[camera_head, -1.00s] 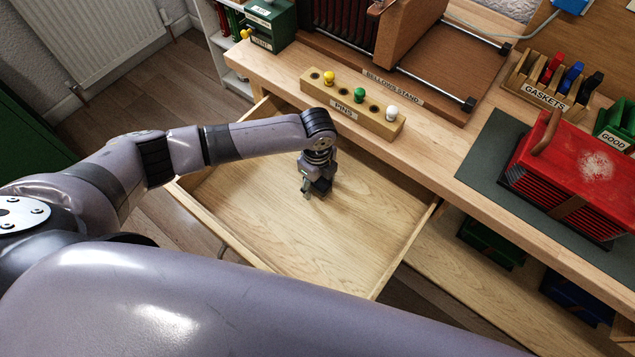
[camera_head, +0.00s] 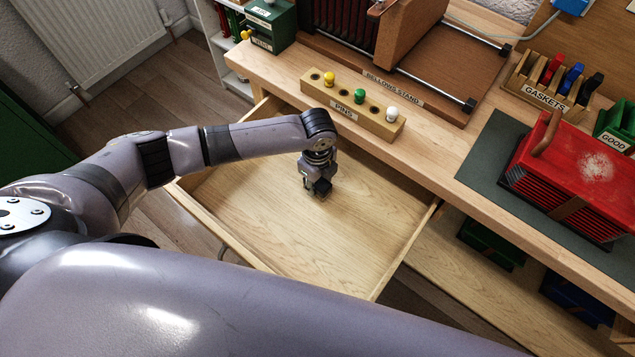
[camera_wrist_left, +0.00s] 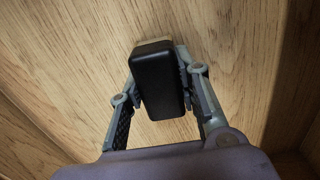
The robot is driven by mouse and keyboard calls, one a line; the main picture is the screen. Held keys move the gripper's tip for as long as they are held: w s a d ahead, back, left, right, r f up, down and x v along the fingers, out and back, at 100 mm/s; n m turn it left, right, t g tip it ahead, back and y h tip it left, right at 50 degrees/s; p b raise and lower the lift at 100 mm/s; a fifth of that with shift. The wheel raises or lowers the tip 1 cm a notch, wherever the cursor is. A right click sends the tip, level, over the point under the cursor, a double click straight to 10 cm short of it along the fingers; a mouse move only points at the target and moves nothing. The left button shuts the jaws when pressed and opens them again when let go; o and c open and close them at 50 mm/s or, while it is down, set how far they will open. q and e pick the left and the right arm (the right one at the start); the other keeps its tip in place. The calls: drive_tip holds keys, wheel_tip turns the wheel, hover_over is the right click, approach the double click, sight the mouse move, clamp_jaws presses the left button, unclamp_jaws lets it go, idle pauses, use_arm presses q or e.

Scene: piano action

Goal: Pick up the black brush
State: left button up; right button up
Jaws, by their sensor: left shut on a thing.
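The black brush (camera_wrist_left: 158,82) shows in the left wrist view as a dark block with a thin pale strip at its far end. My left gripper (camera_wrist_left: 160,78) is shut on it, one finger on each side. In the head view my left gripper (camera_head: 318,188) points down into the open wooden drawer (camera_head: 290,240), and the black brush (camera_head: 322,187) shows only as a small dark patch at its fingers. I cannot tell whether the brush touches the drawer floor. My right gripper is not in view.
The drawer walls surround the gripper, and the rest of its floor is bare. Behind the drawer, the bench carries a pin block (camera_head: 352,108) with coloured pins, a bellows stand (camera_head: 440,62), a gasket rack (camera_head: 545,88) and a red bellows (camera_head: 575,175).

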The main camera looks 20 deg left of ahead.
use_arm(q)
drive_tip(key=shift+r, duration=0.1)
wheel_tip(320, 180, up, 20)
drive_tip(key=p, duration=0.1)
idle(0.4)
drive_tip(key=o, duration=0.6)
drive_tip(key=c, duration=0.4)
